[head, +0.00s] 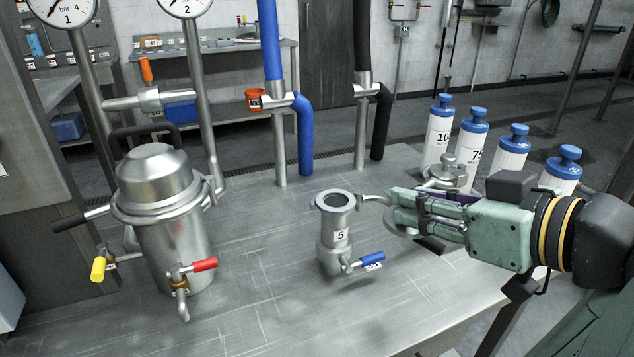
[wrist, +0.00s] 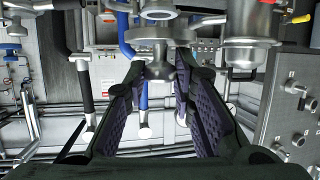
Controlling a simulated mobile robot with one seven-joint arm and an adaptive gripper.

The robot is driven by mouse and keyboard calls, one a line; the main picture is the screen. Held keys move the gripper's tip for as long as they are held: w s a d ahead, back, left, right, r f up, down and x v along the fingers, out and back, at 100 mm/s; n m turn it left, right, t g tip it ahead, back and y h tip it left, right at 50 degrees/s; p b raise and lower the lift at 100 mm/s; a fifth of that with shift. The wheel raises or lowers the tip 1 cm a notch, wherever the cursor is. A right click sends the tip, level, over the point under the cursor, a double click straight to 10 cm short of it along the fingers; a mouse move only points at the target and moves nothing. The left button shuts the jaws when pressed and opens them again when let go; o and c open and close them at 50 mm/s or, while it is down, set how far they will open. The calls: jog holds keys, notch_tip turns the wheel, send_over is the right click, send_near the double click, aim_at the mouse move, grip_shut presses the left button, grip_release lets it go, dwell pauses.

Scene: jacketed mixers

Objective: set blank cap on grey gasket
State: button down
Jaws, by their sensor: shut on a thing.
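The blank cap (head: 401,226) is a metal disc at my gripper's fingertips in the head view, partly hidden by the fingers. In the wrist view the cap (wrist: 150,34) shows as a wide disc with a knob between the two fingers. My gripper (head: 398,213) is shut on it, just right of the small steel vessel marked 5 (head: 333,245). The gripper (wrist: 160,75) also shows in the wrist view. A grey ring (head: 335,201) lies around the dark opening on that vessel's top; I cannot tell gasket from flange. The cap is apart from this ring.
A jacketed steel vessel (head: 168,230) with red and yellow valve handles stands at the left. Blue (head: 303,140) and black (head: 381,125) pipes rise behind. Several blue-topped canisters (head: 470,140) and metal fittings (head: 447,172) stand at the right. The front middle bench (head: 290,315) is clear.

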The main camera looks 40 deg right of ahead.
jog(key=w+p, duration=0.1)
jog(key=w, duration=0.4)
jog(key=w+p, duration=0.1)
jog(key=w, duration=0.4)
jog(key=w+f+p, duration=0.1)
jog(key=w, duration=0.4)
jog(key=shift+d+f, duration=0.1)
jog(key=shift+d, duration=0.3)
jog(key=shift+w+p, duration=0.45)
jog(key=shift+w, duration=0.15)
notch_tip(320, 180, down, 3)
jog(key=shift+s+r+p, duration=0.15)
jog(key=shift+p, duration=0.15)
jog(key=shift+f, duration=0.45)
jog(key=shift+f, duration=0.1)
jog(key=shift+f, duration=0.15)
jog(key=c, duration=1.3)
grip_release()
jog(key=shift+c, duration=0.2)
